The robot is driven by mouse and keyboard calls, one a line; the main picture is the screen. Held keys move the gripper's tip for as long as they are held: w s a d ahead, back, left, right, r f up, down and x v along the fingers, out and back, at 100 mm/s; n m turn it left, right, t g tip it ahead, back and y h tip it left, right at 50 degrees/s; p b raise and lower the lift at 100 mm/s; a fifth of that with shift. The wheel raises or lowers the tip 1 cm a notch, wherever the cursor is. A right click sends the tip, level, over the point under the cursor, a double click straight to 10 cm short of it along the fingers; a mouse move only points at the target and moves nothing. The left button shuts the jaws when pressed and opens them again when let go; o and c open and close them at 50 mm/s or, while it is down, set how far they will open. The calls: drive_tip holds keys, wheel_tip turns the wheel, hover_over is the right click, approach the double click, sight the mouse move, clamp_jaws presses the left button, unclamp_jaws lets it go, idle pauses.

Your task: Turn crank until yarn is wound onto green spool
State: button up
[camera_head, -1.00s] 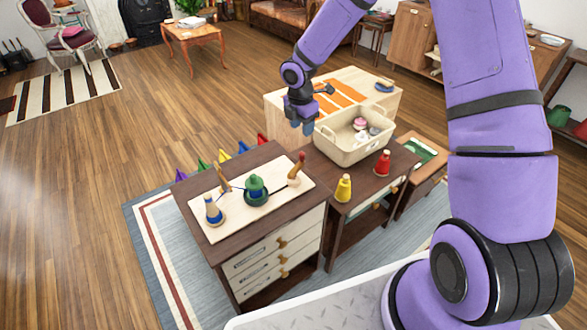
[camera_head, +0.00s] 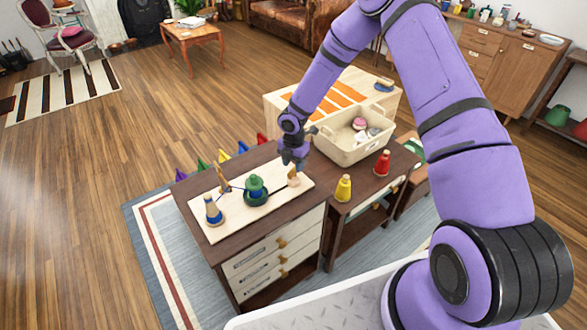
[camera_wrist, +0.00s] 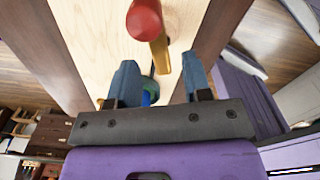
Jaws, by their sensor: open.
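The wooden crank (camera_head: 293,181) stands at the right end of a pale board (camera_head: 235,223) on the dark cabinet. Its red-tipped handle (camera_wrist: 146,22) shows in the wrist view just beyond my fingertips, roughly between their lines. The green spool (camera_head: 256,188) stands mid-board. A spool with blue yarn (camera_head: 213,212) stands at the left end, beside a wooden post (camera_head: 223,180). A thin blue strand runs between the spools. My gripper (camera_head: 292,165) is open and empty above the crank, hiding its upper part. In the wrist view, its blue fingers (camera_wrist: 160,72) are apart.
A cream bin (camera_head: 352,147) with several items stands on the table to the right. A yellow spool (camera_head: 344,188) and a red spool (camera_head: 382,163) stand in front of it.

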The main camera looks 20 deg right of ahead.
drive_tip(key=shift+f, duration=1.3)
drive_tip(key=shift+c, duration=0.3)
clamp_jaws()
drive_tip(key=shift+m, duration=0.3)
drive_tip(key=m, duration=1.1)
drive_tip(key=shift+m, duration=0.4)
drive_tip(key=m, duration=1.2)
